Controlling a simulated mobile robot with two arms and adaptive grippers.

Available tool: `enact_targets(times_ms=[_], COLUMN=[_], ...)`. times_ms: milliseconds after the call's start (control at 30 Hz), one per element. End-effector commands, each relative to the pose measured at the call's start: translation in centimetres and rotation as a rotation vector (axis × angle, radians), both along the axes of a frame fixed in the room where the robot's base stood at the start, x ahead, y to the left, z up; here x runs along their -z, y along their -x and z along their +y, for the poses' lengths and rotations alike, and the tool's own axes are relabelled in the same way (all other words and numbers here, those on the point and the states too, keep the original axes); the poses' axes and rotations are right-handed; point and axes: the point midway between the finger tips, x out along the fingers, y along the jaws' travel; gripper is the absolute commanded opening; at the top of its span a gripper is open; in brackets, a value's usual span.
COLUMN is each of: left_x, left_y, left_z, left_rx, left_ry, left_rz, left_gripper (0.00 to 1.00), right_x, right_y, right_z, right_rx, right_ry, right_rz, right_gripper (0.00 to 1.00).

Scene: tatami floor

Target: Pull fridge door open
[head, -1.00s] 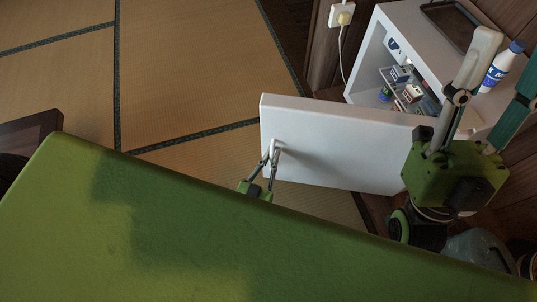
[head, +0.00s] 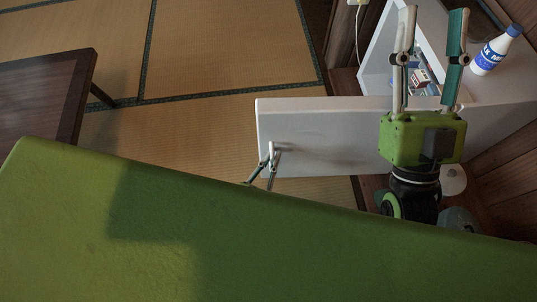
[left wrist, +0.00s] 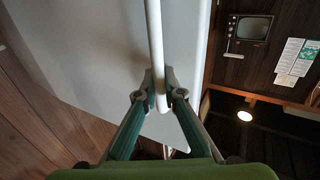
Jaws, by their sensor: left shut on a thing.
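The white fridge door (head: 325,125) stands open, swung out from the small white fridge (head: 485,98) at the right of the head view. My left gripper (head: 270,155) is shut on the door's handle (head: 274,148), near the door's free edge. In the left wrist view, the pale handle bar (left wrist: 155,45) runs down between the fingertips (left wrist: 162,98), against the pale door face (left wrist: 90,45). My right gripper (head: 430,28) is raised with its fingers spread and empty, appearing over the fridge opening. Part of the fridge's inside is hidden behind it.
A blue-and-white bottle (head: 492,52) stands on the fridge top. Small cartons (head: 420,78) show inside the fridge. A dark wooden table (head: 40,100) is at the left. Tatami floor (head: 230,50) is clear between table and door. A wooden wall is at the right.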

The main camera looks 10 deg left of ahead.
Motion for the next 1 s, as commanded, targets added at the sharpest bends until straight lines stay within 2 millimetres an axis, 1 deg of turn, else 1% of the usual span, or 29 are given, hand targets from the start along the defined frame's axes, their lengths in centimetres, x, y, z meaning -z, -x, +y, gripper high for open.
enact_targets(times_ms=[533, 567, 600, 867, 1000], left_x=[-0.07, -0.07, -0.06, -0.07, -0.58], left_y=[0.04, 0.05, 0.05, 0.07, 0.12], left_z=[0.02, 0.02, 0.01, -0.14, -0.18], left_rx=[0.005, 0.005, 0.005, 0.007, 0.007], left_ry=[0.000, 0.000, 0.000, 0.000, 0.000], left_rz=[-0.003, -0.003, -0.003, -0.002, -0.001], left_gripper=[0.00, 0.13, 0.16, 0.16, 0.16], right_x=[0.18, 0.18, 0.18, 0.19, 0.19], right_y=[-0.22, -0.22, -0.22, -0.10, -0.11], right_z=[0.01, 0.01, 0.00, 0.06, 0.05], right_rx=[0.002, 0.002, 0.002, -0.001, -0.001], right_ry=[0.004, 0.004, 0.004, 0.003, 0.003], right_rz=[0.012, 0.012, 0.012, 0.012, 0.012], right_gripper=[0.40, 0.40, 0.40, 0.40, 0.40])
